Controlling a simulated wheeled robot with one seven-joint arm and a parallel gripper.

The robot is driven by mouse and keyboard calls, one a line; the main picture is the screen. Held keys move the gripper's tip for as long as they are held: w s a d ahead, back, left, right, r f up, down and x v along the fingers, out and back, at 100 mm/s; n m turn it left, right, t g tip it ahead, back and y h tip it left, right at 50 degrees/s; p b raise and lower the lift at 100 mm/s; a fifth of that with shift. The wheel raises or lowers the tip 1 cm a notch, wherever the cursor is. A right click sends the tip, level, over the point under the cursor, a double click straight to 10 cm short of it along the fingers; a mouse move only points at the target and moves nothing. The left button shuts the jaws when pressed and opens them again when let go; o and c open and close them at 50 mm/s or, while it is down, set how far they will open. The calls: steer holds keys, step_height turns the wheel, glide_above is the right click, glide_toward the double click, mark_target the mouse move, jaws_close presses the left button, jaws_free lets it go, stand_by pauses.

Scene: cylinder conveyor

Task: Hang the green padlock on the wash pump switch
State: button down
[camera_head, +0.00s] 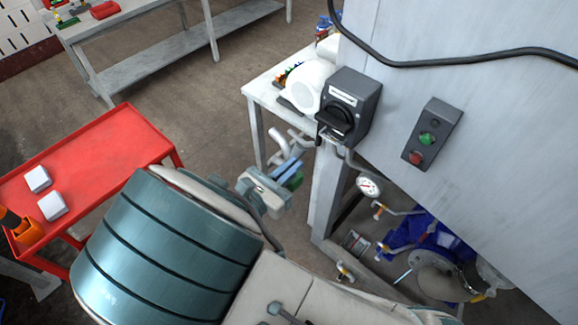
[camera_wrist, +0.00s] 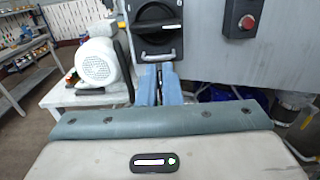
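The wash pump switch (camera_head: 348,106) is a dark grey box with a black rotary handle on the corner of the grey cabinet. It fills the top middle of the wrist view (camera_wrist: 156,28). My gripper (camera_head: 289,168), with blue fingers, is below and left of the switch in the head view. It is shut on the green padlock (camera_head: 294,181), whose body is mostly hidden by the fingers. In the wrist view, my gripper (camera_wrist: 159,82) points at the switch's lower edge. A grey metal loop shows there just above the fingertips; I cannot tell whether it passes through the handle.
A control box (camera_head: 431,133) with green and red buttons is right of the switch. A white table (camera_head: 262,92) with a white motor (camera_head: 308,86) stands behind. A red cart (camera_head: 95,150) is at left. A pressure gauge (camera_head: 368,186) and pipes are below the switch.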

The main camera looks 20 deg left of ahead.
steer(key=x, duration=0.9)
steer(key=shift+w+d, duration=0.2)
steer(key=shift+w, duration=0.15)
steer(key=shift+w, duration=0.15)
stand_by(1.0)
steer(key=shift+x, duration=1.55)
steer(key=shift+w+d, duration=0.15)
steer(key=shift+w, duration=0.1)
steer(key=shift+f, duration=0.2)
stand_by(0.5)
steer(key=shift+f+b, duration=0.8)
steer(key=shift+f, duration=0.35)
steer(key=shift+f, duration=0.1)
